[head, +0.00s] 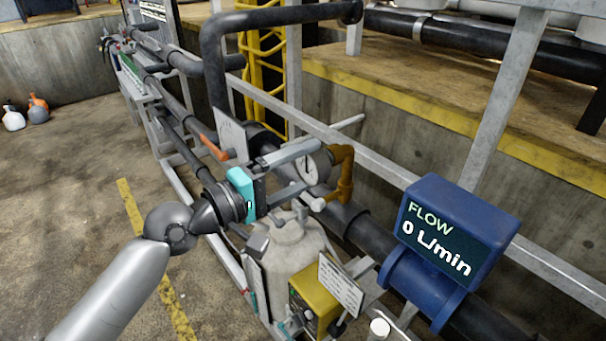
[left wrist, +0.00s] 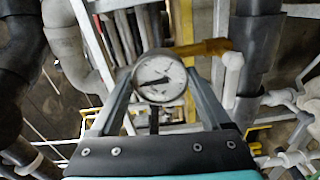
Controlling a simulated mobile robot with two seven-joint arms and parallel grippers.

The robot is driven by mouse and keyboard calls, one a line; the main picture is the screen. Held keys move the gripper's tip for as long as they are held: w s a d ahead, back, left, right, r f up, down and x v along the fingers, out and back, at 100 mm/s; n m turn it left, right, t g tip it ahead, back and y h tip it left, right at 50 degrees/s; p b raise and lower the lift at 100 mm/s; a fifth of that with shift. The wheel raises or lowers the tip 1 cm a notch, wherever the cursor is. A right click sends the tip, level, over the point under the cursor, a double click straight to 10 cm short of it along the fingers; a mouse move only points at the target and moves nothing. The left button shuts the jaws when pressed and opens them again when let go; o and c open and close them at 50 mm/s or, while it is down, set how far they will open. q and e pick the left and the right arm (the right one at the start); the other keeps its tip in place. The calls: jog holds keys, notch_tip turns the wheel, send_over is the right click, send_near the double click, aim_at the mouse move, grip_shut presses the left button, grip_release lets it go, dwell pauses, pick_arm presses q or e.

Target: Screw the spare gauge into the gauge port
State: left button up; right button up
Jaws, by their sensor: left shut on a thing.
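I cannot tell whether gauge and pipe touch. I cannot make out the gauge port's opening. My right gripper is not in view.
A blue flow meter (head: 455,235) reading 0 L/min is on the dark pipe at right. A pale tank (head: 290,245) and a yellow box (head: 312,302) stand below the gripper. A grey rail (head: 380,165) runs behind. Open floor (head: 70,200) lies at left.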

pick_arm(q)
jog(key=shift+m+b, duration=0.4)
jog(key=shift+m, duration=0.8)
jog(key=o, duration=1.4)
